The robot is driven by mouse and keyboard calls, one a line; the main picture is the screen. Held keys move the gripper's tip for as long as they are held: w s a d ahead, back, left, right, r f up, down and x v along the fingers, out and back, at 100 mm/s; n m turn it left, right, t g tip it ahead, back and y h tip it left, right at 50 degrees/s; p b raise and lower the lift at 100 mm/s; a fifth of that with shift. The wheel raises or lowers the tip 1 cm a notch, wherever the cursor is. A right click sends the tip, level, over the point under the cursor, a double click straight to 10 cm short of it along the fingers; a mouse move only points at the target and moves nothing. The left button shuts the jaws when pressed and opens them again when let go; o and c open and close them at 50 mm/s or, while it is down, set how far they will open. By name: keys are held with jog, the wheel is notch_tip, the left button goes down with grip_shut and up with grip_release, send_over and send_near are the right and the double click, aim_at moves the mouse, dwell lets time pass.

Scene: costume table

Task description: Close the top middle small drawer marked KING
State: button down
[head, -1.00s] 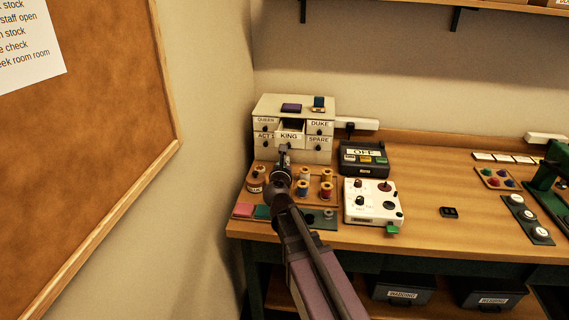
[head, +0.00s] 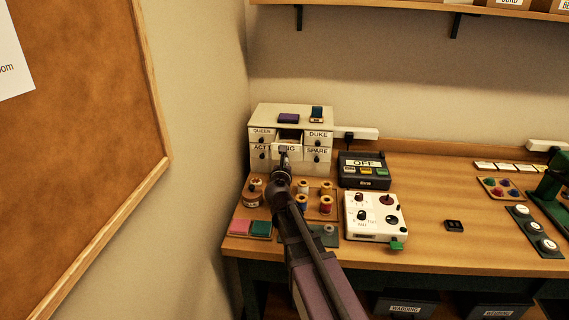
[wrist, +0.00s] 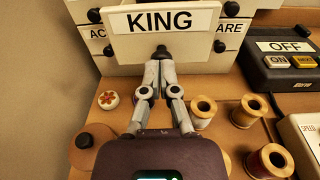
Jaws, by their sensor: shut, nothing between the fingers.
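The KING drawer (head: 290,148) is pulled out of the white cabinet (head: 265,112), in the middle of its top row. Its open inside shows behind the front. In the wrist view its white front (wrist: 190,18) fills the top of the picture, with a dark knob (wrist: 162,50) below the label. My gripper (wrist: 161,62) is shut and empty, its tips at or just under that knob; I cannot tell whether they touch. In the head view my gripper (head: 283,152) covers the left part of the label.
Thread spools (head: 302,203) on a wooden tray stand below my gripper. A dark box marked OFF (head: 364,172) and a white control box (head: 374,214) stand to the right. A wall with a cork board (head: 80,130) is on the left. The table's right middle is mostly clear.

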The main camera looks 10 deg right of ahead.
jog(key=shift+w, duration=0.1)
jog(key=x, duration=0.7)
jog(key=r+x, duration=0.1)
jog(key=x, duration=0.3)
jog(key=shift+w+d, duration=0.2)
jog(key=shift+w, duration=0.15)
jog(key=shift+w+d, duration=0.15)
jog(key=shift+w, duration=0.15)
jog(key=shift+r, duration=0.1)
jog(key=shift+w, duration=0.1)
jog(key=shift+s+a, duration=0.2)
jog(key=shift+s, duration=0.45)
jog(key=p+v, duration=0.1)
jog(key=v, duration=1.2)
jog(key=shift+s, duration=0.2)
